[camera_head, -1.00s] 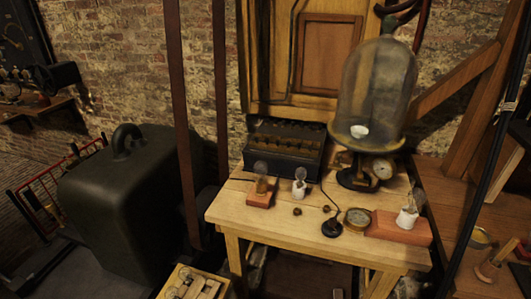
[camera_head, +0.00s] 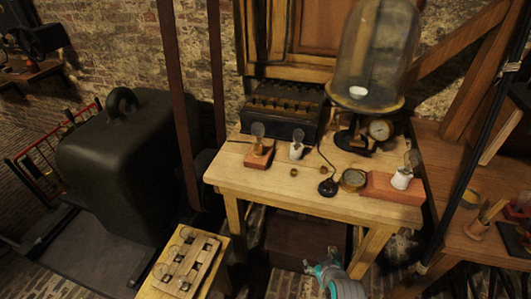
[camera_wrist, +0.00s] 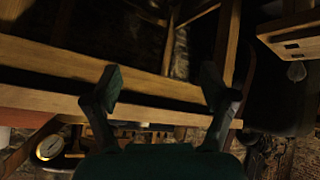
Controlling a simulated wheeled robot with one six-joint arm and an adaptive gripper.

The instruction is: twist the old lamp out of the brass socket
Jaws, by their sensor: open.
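The brass socket (camera_head: 258,150) stands on a small red-brown block near the left of the wooden table top. A clear round lamp (camera_head: 257,130) sits upright in it. My gripper (camera_wrist: 161,80) is in the wrist view, its two dark fingers spread apart with nothing held between them. A teal and grey part of my arm shows low in the head view, in front of the table and well apart from the lamp. I cannot make out the brass socket in the wrist view.
A white socket with a lamp (camera_head: 297,149) stands just right. A glass bell jar (camera_head: 375,50), a round gauge (camera_head: 353,179) and another white socket (camera_head: 402,179) are farther right. A lamp tray (camera_head: 205,262) is low left. The table edge (camera_wrist: 60,97) crosses the wrist view.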

